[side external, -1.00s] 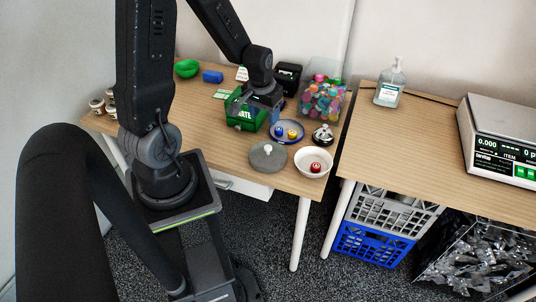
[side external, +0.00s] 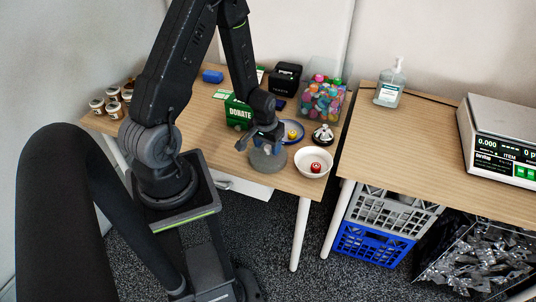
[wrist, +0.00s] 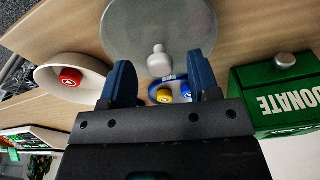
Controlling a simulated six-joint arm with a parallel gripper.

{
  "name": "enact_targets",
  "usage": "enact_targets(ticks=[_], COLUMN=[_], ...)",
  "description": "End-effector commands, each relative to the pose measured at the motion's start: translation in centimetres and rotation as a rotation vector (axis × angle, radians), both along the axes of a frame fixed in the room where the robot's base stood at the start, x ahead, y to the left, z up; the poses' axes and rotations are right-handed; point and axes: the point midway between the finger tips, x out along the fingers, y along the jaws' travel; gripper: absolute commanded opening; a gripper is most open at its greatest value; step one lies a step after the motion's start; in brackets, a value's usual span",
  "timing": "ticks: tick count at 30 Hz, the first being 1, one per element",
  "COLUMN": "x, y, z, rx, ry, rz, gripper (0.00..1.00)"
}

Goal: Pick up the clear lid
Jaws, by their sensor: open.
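The clear lid (wrist: 135,28) is a round, greyish see-through disc with a pale knob (wrist: 159,62) at its middle. In the wrist view it lies at the top centre, just beyond my fingertips. In the side view the lid (side external: 268,162) lies near the table's front edge, partly covered by my gripper (side external: 263,146). My gripper is open and empty above the lid. In the wrist view its two blue fingers (wrist: 165,85) stand apart, with the knob showing between and slightly beyond them. I cannot tell the exact height of the fingers over the knob.
A white bowl (side external: 303,169) with a red item (side external: 316,167) stands right beside the lid. A blue plate (side external: 298,127) with yellow and blue items, a bell (side external: 323,137) and a green donate box (side external: 233,113) stand behind. Clear wood lies left of the lid.

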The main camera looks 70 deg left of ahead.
Motion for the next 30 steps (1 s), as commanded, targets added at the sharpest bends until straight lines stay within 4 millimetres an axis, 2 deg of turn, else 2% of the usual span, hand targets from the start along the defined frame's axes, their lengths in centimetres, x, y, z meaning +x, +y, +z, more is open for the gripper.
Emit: enact_targets(ticks=[4, 12, 27, 30], x=[0.16, 0.21, 0.19, 0.2], y=[0.14, 0.16, 0.15, 0.16], z=[-1.32, -1.53, -1.5, -1.49], rx=[0.0, 0.001, 0.0, 0.001], ry=[0.0, -0.002, -0.001, -0.002], rz=[0.0, 0.001, 0.001, 0.001], gripper=[0.56, 0.56, 0.09, 0.02])
